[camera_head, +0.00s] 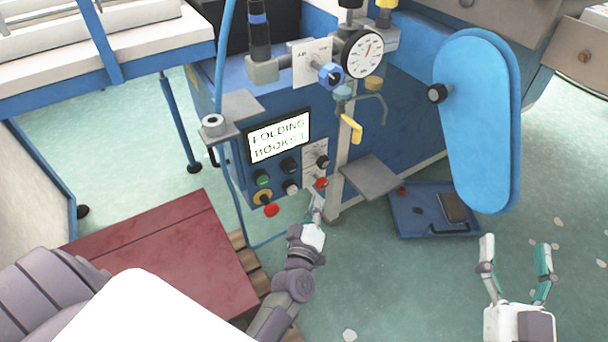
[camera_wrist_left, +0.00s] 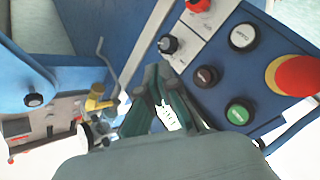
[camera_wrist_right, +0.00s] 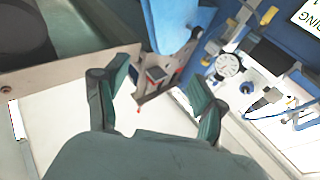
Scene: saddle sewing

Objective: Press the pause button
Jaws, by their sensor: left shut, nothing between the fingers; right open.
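The blue machine's button panel shows below its screen in the head view: a green button (camera_head: 263,180), a black button (camera_head: 290,166) and a white button (camera_head: 290,187). In the left wrist view the dark button (camera_wrist_left: 206,76) lies between the white (camera_wrist_left: 243,37) and green (camera_wrist_left: 240,112) buttons. I cannot clearly read which one is labelled pause. My left gripper (camera_head: 317,194) is shut and empty, pointing up at the panel's lower right, close to the red knob (camera_head: 321,183). Contact cannot be told. My right gripper (camera_head: 516,252) is open and empty over the floor, right of the machine.
A red-and-yellow emergency stop (camera_head: 271,210) sits beside the buttons. A black knob (camera_head: 322,162) is above the red one. The screen (camera_head: 278,137) reads "FOLDING BOOKS 1".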

